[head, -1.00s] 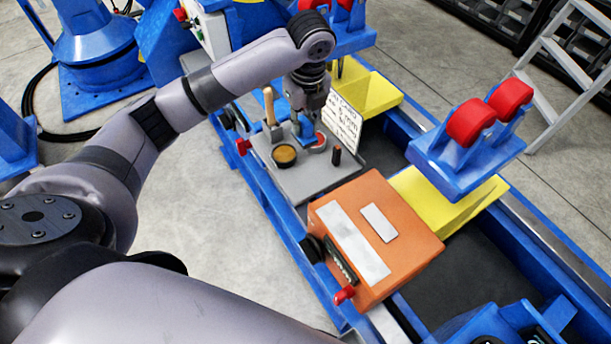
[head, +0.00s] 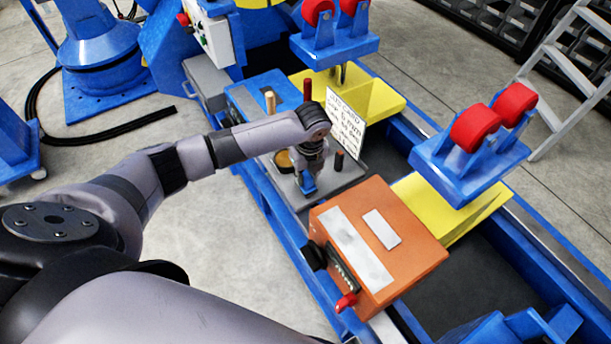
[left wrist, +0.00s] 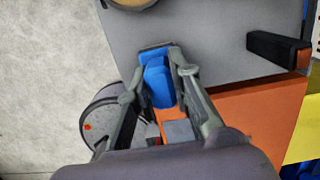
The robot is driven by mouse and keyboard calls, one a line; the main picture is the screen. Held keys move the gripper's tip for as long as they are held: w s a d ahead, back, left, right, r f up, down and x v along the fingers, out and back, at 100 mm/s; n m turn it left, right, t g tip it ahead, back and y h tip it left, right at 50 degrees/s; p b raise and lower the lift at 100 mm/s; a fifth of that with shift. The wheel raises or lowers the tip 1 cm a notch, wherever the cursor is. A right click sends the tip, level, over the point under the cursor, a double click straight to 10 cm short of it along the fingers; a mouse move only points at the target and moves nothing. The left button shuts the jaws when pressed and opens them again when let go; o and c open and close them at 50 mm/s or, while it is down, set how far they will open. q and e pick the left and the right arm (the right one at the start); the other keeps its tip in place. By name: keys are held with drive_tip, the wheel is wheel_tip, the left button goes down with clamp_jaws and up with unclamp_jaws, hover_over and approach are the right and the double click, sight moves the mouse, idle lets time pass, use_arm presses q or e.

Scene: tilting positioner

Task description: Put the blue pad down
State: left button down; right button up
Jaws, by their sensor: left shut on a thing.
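The blue pad (head: 307,182) is in my left gripper (head: 308,178), over the front part of the grey plate (head: 342,180). In the left wrist view the blue pad (left wrist: 158,84) sits between the two fingers (left wrist: 160,75), which are shut on it. It is near the edge of the grey plate (left wrist: 215,35). I cannot tell whether the pad touches the plate. A round brown-topped tin (head: 283,160) stands on the plate, partly hidden by the gripper. My right gripper is not in view.
A black upright piece (head: 339,160) stands at the plate's right, before a white written card (head: 343,125). An orange box (head: 378,245) is close in front of the plate. A wooden handle (head: 270,103) and a red handle (head: 307,90) stand up behind the gripper.

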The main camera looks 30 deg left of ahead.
sight(308, 177)
use_arm(q)
drive_tip(key=shift+f, duration=0.2)
drive_tip(key=c, duration=1.4)
unclamp_jaws()
drive_tip(key=shift+f, duration=0.15)
drive_tip(key=shift+c, duration=0.2)
wheel_tip(308, 177, up, 12)
drive_tip(key=d, duration=0.1)
drive_tip(key=shift+s+d+p, duration=0.15)
drive_tip(key=shift+s+p, duration=0.2)
drive_tip(key=shift+p, duration=0.1)
